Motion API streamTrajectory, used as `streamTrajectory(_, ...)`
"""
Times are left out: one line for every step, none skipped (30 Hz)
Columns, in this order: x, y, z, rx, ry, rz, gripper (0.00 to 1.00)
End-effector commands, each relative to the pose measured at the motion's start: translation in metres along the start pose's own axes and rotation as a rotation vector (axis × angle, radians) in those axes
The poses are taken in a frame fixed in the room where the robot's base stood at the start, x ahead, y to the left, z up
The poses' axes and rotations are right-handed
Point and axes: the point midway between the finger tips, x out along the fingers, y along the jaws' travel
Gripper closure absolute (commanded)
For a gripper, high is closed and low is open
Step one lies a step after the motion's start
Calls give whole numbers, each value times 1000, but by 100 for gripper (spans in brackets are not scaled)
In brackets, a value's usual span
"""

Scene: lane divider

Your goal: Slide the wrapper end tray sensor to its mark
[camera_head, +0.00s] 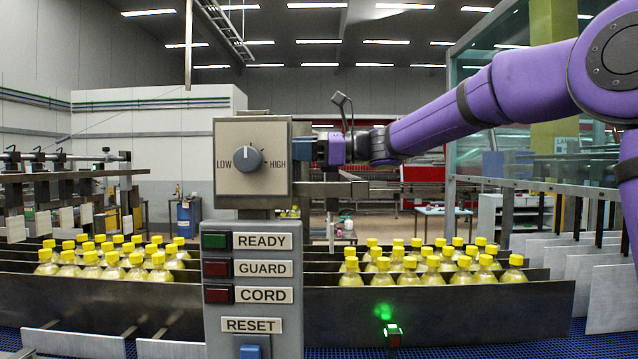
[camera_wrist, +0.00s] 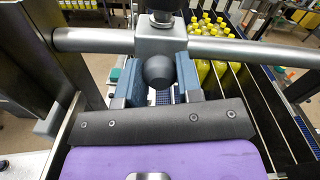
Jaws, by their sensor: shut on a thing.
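In the wrist view, a silver block (camera_wrist: 160,40) sits on a round horizontal metal rail (camera_wrist: 240,48), with a dark round knob (camera_wrist: 159,72) on its near side. I take this block to be the tray sensor's carriage. My gripper (camera_wrist: 157,80) has its two blue fingers on either side of the knob, shut on it. In the head view, my purple gripper (camera_head: 312,147) reaches in from the right, its fingertips partly hidden behind the LOW/HIGH dial box (camera_head: 252,163). The sensor is hidden there. I cannot make out a mark in either view.
A grey panel (camera_head: 253,350) with READY, GUARD, CORD and RESET labels stands in front. READY is green. Yellow-capped bottles (camera_head: 432,268) stand in lanes between dark dividers (camera_head: 430,315). A small green light (camera_head: 393,330) glows at the front. An upright post (camera_wrist: 40,70) stands left of my gripper.

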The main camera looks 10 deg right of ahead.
Motion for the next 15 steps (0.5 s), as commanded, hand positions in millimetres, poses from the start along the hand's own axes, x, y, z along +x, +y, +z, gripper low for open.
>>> streamTrajectory(0, -2, 0, 0, -1, -1, 91)
streamTrajectory(0, -3, 0, 0, -1, -1, 91)
streamTrajectory(0, -4, -1, 0, 0, 0, 91)
streamTrajectory(0, -5, -1, 0, 0, 0, 91)
streamTrajectory(0, -6, -1, 0, -1, 0, 91)
streamTrajectory(0, -8, -2, 0, -1, 0, 91)
streamTrajectory(0, -9, -2, 0, -1, 0, 91)
streamTrajectory(0, -10, -2, 0, -1, 0, 91)
streamTrajectory(0, -11, -2, 0, -1, 0, 91)
streamTrajectory(0, -12, -3, 0, -2, 0, 91)
streamTrajectory(0, -13, -3, 0, -2, -1, 91)
streamTrajectory(0, -14, -3, 0, -2, -1, 91)
streamTrajectory(0, -15, -3, 0, -2, -1, 91)
streamTrajectory(0, -16, -4, 0, -1, -1, 91)
streamTrajectory(0, -17, -4, -1, -1, -1, 91)
